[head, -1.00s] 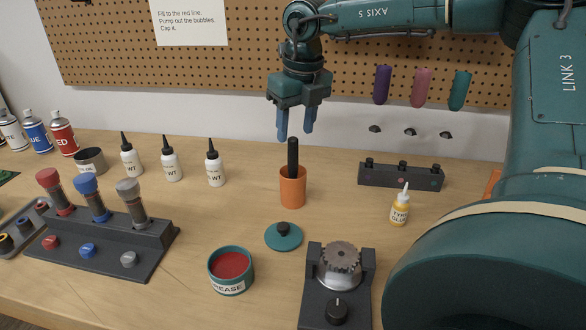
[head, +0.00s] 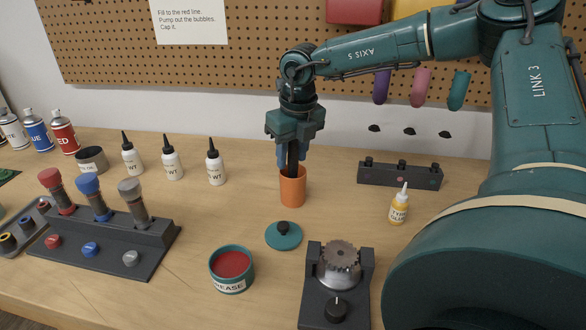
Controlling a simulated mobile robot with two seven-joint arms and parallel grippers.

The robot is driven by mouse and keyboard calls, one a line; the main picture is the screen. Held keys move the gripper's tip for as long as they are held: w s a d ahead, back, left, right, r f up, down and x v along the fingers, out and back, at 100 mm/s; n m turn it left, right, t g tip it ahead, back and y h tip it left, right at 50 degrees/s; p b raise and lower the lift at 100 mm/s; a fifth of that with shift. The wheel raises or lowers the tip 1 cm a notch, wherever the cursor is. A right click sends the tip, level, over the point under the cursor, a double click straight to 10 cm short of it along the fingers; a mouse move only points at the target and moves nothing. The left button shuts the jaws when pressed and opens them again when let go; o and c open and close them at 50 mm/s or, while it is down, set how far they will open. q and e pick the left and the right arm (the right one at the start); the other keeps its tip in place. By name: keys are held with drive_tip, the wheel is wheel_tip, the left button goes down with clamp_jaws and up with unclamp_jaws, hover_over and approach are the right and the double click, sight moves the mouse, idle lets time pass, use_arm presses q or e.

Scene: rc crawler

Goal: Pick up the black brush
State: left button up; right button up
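The black brush (head: 292,158) stands upright in an orange cup (head: 292,188) on the workbench; only its dark handle shows above the rim, and its lower part is hidden in the cup. My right gripper (head: 292,157) points down over the cup, its blue fingers on either side of the handle. I cannot tell whether the fingers press on the handle or stand slightly apart from it. My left gripper is not in view.
A teal lid (head: 283,235) lies just in front of the cup, with a grease tin (head: 231,268) and a gear fixture (head: 337,290) nearer. White bottles (head: 215,165) stand left. A glue bottle (head: 398,206) and dark block (head: 399,175) are right.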

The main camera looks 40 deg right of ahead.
clamp_jaws()
